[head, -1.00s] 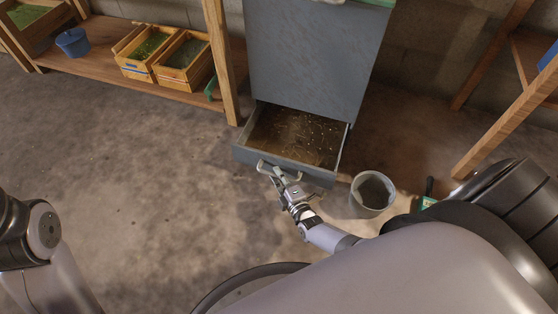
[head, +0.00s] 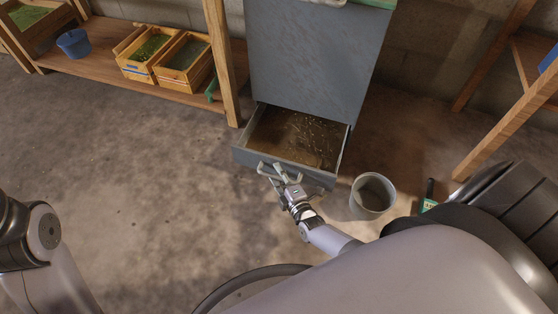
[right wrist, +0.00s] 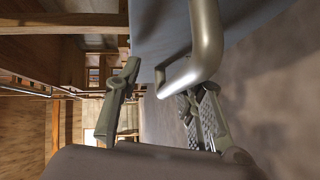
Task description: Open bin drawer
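The bin drawer (head: 243,154) is the low grey drawer at the foot of the grey bin (head: 315,60). It is pulled out, and its brown, dirty inside shows. My right gripper (head: 274,173) is at the metal handle (head: 262,166) on the drawer front. In the right wrist view the fingers of the right gripper (right wrist: 160,88) are spread apart, with the bent handle bar (right wrist: 204,48) close to the right finger. I cannot tell whether they touch. My left gripper is out of view; only part of my left arm shows at the left edge.
A grey bucket (head: 372,196) stands right of the drawer, with a green-handled tool (head: 429,196) beside it. Wooden shelving (head: 226,65) with herb boxes (head: 184,61) and a blue pot (head: 73,43) is at left. The concrete floor at left is clear.

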